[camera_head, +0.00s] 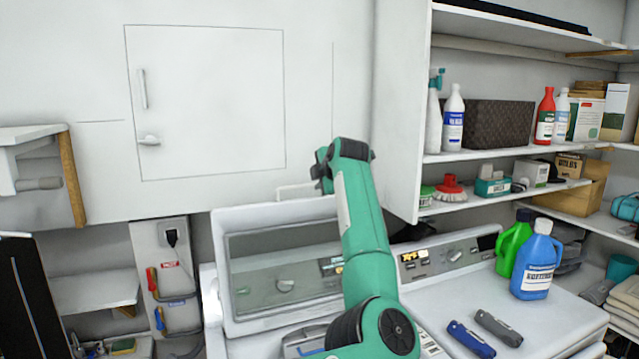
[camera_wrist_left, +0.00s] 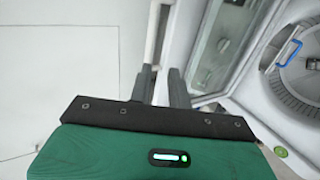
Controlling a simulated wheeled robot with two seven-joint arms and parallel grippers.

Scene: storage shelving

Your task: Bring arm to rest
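My left arm rises from the bottom middle of the head view, and its dark gripper (camera_head: 320,172) is partly hidden by the wrist. In the left wrist view the two grey fingers (camera_wrist_left: 160,72) stand apart with nothing held between them. A thin white bar (camera_wrist_left: 153,35) shows beyond the fingertips, close to the left one; I cannot tell if they touch. The raised glass-windowed lid (camera_head: 285,270) of a white top-loading washer stands just below and behind the gripper. My right gripper is in neither view.
Shelves with bottles (camera_head: 453,118) and boxes are at the right. A green jug (camera_head: 514,243), a blue jug (camera_head: 538,262) and two folding tools (camera_head: 498,328) stand or lie on the white top. A wall cabinet (camera_head: 205,100) is behind. The wrist view shows the open drum (camera_wrist_left: 300,75).

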